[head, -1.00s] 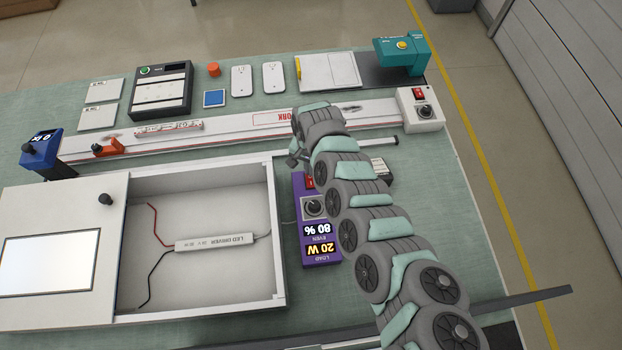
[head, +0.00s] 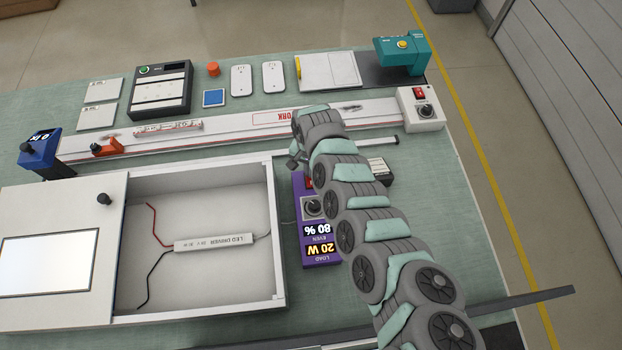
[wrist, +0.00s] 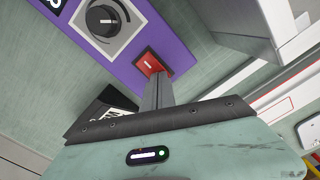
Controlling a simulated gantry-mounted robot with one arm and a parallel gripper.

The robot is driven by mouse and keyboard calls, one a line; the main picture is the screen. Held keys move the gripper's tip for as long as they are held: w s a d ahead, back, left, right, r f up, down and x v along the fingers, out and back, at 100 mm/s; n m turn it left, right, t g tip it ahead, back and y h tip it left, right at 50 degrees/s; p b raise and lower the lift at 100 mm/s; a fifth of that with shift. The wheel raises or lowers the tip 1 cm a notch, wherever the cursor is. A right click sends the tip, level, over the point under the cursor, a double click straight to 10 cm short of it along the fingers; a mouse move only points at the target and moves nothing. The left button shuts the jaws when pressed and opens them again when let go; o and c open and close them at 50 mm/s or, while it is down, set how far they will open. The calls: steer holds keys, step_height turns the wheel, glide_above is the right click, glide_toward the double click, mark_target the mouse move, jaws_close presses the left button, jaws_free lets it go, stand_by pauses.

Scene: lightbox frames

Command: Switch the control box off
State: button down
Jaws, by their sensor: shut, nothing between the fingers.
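The purple control box (head: 317,255) lies on the bench right of the large open enclosure. Its display reads 20 W LOAD and 80 % EVEN. It has a black knob (head: 313,207) and a red rocker switch (head: 309,182), partly hidden by my arm. In the wrist view the red switch (wrist: 149,62) sits below and right of the knob (wrist: 104,20). My gripper (wrist: 158,82) is shut and empty, its fingertips at the near edge of the switch, overlapping it in the picture. I cannot tell whether they touch or which way the rocker is tilted.
The open enclosure (head: 278,245) stands left of the purple box, its raised wall close by. A small black and white block (head: 380,170) lies right of my arm. A white box (head: 421,108) with its own red switch and knob stands at the back right, on a long white rail.

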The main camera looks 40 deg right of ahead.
steer(key=shift+f, duration=0.2)
steer(key=shift+r, duration=0.15)
step_height(320, 180, up, 7)
steer(key=p, duration=0.8)
steer(key=shift+d+f, duration=0.1)
steer(key=shift+f, duration=0.1)
stand_by(0.4)
